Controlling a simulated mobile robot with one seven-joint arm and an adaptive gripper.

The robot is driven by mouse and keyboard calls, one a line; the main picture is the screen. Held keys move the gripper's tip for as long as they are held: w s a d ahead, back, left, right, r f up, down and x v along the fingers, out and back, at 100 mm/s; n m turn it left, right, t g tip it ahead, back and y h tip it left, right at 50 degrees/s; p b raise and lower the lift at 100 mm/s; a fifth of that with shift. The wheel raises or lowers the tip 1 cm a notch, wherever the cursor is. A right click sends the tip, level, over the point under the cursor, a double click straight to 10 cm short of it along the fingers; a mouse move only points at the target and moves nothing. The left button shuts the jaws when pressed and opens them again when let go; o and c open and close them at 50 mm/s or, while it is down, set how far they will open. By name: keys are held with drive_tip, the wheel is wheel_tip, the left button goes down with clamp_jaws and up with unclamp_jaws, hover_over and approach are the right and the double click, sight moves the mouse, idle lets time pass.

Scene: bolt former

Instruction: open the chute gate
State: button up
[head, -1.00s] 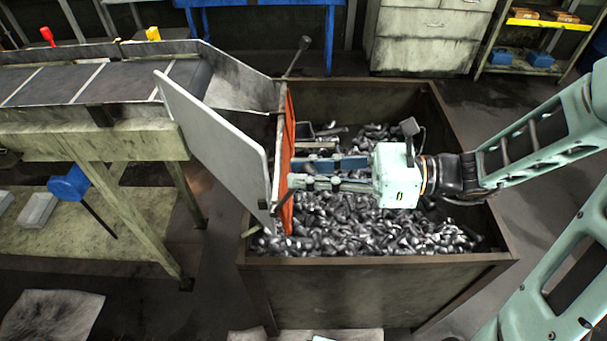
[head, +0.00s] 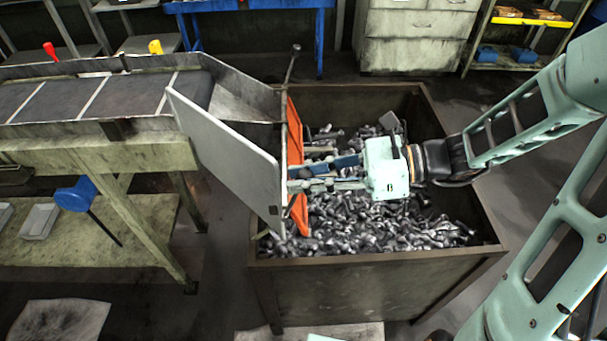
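The chute gate is an orange plate (head: 297,150) hanging across the chute's mouth above the bolt bin, with its lower end leaning slightly right. A thin lever with a dark knob (head: 295,48) rises at its top and stands nearly upright. The chute's pale near side panel (head: 225,150) hides part of the gate's left side. My gripper (head: 298,180) points left, its fingertips at the lower half of the gate, overlapping the orange plate.
A rusty bin (head: 375,290) full of loose bolts stands below the gate and my gripper. The conveyor (head: 85,95) feeds the chute from the left. Cabinets and a shelf stand behind.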

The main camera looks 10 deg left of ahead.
drive_tip(key=o, duration=0.4)
drive_tip(key=v, duration=1.2)
drive_tip(key=shift+s, duration=0.1)
